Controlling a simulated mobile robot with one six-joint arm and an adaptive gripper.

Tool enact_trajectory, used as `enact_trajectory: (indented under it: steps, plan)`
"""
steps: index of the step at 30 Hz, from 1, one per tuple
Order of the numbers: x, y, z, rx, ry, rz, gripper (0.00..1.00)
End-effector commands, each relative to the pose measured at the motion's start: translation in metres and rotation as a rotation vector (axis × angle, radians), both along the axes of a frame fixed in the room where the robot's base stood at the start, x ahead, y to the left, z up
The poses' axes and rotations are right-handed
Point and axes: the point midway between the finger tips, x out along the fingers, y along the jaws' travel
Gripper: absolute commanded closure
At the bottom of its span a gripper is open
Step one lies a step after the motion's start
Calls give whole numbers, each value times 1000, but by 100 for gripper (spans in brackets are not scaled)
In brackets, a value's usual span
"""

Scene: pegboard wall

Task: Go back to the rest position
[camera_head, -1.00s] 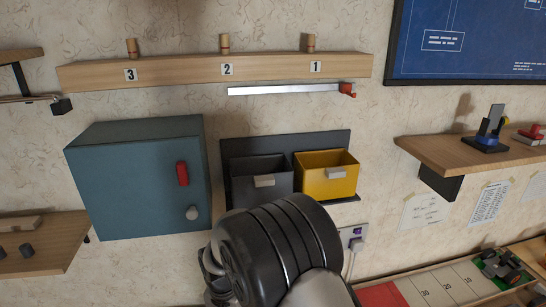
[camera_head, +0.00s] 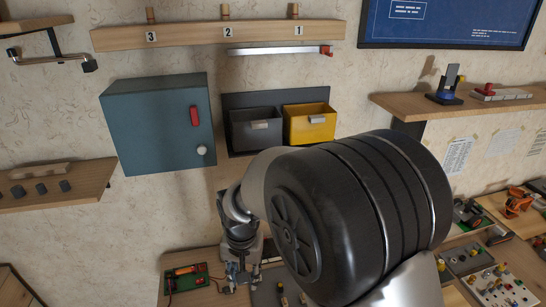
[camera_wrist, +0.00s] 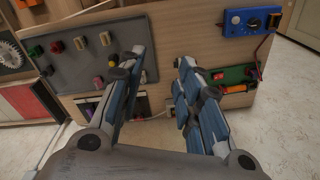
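My gripper (camera_wrist: 158,62) shows in the wrist view with its two fingers spread wide apart and nothing between them. In the head view my gripper (camera_head: 240,278) is low in the picture, in front of the workbench, partly behind my large black arm joint. Its fingers are too small there to judge. In the wrist view the fingertips point toward the grey panel with coloured knobs (camera_wrist: 75,75) and a wooden surface.
A blue cabinet (camera_head: 150,130), a grey bin (camera_head: 256,130) and a yellow bin (camera_head: 310,126) hang on the wall. A wooden shelf (camera_head: 385,103) is at right. A red-and-green device (camera_head: 187,280) and a parts panel (camera_head: 495,288) lie on the bench. Floor (camera_wrist: 285,75) shows at right in the wrist view.

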Motion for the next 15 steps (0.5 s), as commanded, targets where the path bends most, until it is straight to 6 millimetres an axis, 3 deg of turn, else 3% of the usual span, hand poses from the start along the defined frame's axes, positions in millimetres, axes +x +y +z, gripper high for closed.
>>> enact_trajectory:
  steps: [5, 8, 15]
  plan:
    - [-14, -47, 62, 16, -62, 12, 68]
    - [-34, -81, 98, 19, -103, 26, 68]
    - [-103, -153, 158, 5, -212, 63, 68]
